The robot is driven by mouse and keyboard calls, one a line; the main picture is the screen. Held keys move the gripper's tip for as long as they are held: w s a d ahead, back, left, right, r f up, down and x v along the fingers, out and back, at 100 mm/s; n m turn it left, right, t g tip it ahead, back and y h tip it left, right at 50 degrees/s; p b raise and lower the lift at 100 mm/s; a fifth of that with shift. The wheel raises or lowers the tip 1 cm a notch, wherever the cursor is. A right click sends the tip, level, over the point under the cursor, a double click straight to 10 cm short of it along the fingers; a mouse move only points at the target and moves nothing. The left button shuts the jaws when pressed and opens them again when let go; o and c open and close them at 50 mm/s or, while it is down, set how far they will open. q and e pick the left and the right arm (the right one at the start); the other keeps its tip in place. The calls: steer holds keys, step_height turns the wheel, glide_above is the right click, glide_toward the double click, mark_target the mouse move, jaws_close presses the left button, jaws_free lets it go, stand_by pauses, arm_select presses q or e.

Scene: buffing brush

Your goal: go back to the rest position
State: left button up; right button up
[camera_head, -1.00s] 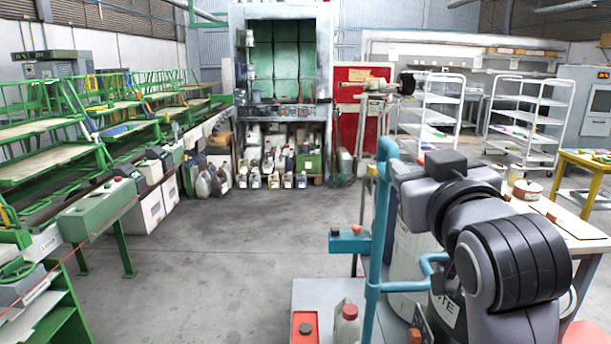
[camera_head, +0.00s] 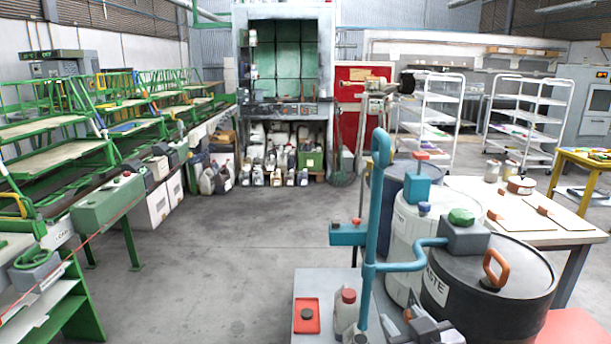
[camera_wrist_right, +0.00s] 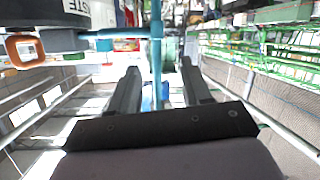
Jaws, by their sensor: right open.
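My right gripper (camera_head: 425,326) shows only in part at the bottom edge of the head view, low beside the teal post (camera_head: 378,200) of a cart. In the right wrist view its two dark fingers (camera_wrist_right: 160,85) stand apart with nothing held between them. The teal post shows beyond the gap between them. My left gripper is in neither view.
A black waste drum (camera_head: 490,285) with an orange handle (camera_head: 496,268) stands right of the post; white and blue drums are behind it. A work table (camera_head: 570,225) is at right. Green racks (camera_head: 105,210) line the left. The middle floor (camera_head: 230,260) is clear.

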steer(key=s+d+f+g, duration=0.2)
steer(key=s+f, duration=0.8)
steer(key=f, duration=0.2)
steer(key=s+d+f+g, duration=0.2)
steer(key=s+f, duration=0.9)
steer(key=f, duration=0.2)
steer(key=shift+m+y, duration=0.3)
steer(key=shift+m, duration=0.1)
